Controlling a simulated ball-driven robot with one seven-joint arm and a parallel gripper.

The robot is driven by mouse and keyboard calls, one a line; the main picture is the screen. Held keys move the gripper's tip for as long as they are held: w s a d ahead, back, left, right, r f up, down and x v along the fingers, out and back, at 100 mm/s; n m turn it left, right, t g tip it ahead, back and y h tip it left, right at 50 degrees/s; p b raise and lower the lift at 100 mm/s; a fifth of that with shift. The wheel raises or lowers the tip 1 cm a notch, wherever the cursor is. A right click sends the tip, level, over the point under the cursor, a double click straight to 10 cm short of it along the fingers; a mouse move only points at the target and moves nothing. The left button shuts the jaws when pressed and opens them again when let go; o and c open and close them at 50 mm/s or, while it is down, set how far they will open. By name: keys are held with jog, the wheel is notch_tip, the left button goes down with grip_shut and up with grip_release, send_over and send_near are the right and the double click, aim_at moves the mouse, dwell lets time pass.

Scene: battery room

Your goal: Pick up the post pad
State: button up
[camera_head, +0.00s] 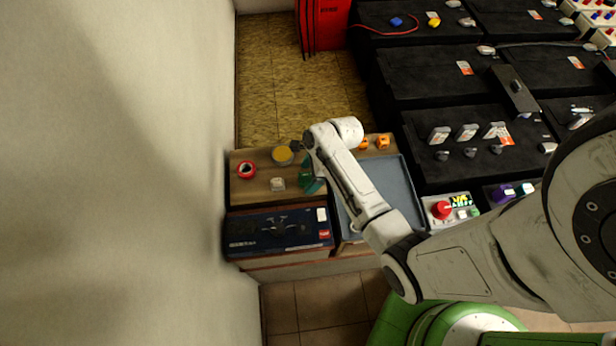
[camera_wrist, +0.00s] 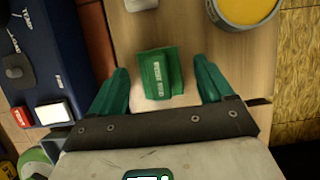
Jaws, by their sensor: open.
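The green pad (camera_wrist: 154,78) with pale lettering, which I take to be the post pad, lies on the wooden bench top (camera_wrist: 195,30) in the wrist view. My gripper (camera_wrist: 161,66) is open, with one teal finger on each side of the pad and a visible gap on both sides. I cannot tell how far above the bench the fingertips are. In the head view my gripper (camera_head: 311,180) is over the bench beside the tray, partly hidden by my arm; the pad cannot be made out clearly there.
A yellow-topped tin (camera_head: 283,156), a red ring (camera_head: 246,170) and a small white object (camera_head: 277,184) are nearby on the bench. A dark blue case (camera_head: 240,236) lies in front, and a grey-blue tray (camera_head: 398,180) to the right. The wall (camera_head: 120,180) is close on the left.

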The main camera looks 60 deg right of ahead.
aim_at(305, 175)
jog(key=shift+c, duration=0.5)
jog(key=c, duration=1)
jog(key=shift+r, duration=0.5)
notch_tip(305, 175, up, 3)
jog(key=shift+f, duration=0.2)
jog(key=s+r, duration=0.3)
jog(key=s, duration=0.1)
jog(key=s+a+r, duration=0.1)
jog(key=s+r, duration=0.2)
jog(key=s, duration=0.2)
jog(key=s+a+r, duration=0.1)
jog(key=s+r, duration=0.2)
jog(key=s, duration=0.2)
jog(key=shift+r+p, duration=0.2)
jog(key=shift+p, duration=0.1)
